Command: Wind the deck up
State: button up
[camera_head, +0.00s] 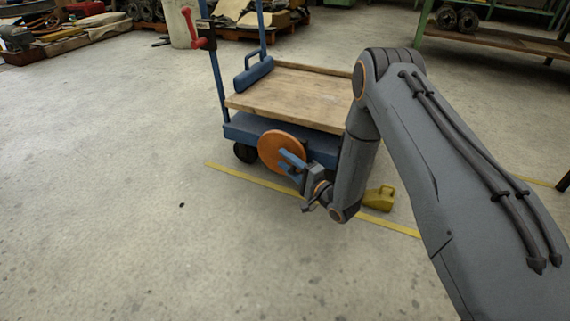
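The cart's wooden deck (292,96) lies on a blue frame (245,130) in the upper middle of the head view. An orange disc-shaped wheel (272,149) is on the cart's near side, below the deck edge. My gripper (287,162), with blue fingers, is in front of the wheel's right part and overlaps it in the picture. I cannot tell whether it touches the wheel. Any handle on the wheel is hidden or too small to make out, and whether the fingers are closed on something is unclear.
A red lever (192,26) sits on the cart's left post. A yellow block (379,198) stands on the floor by a yellow line (240,174). A green-framed bench (490,36) stands back right. The left floor is clear.

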jog(key=shift+w+a, duration=0.1)
jog(key=shift+a, duration=0.1)
grip_shut()
jog(key=shift+r+p, duration=0.4)
jog(key=shift+p, duration=0.4)
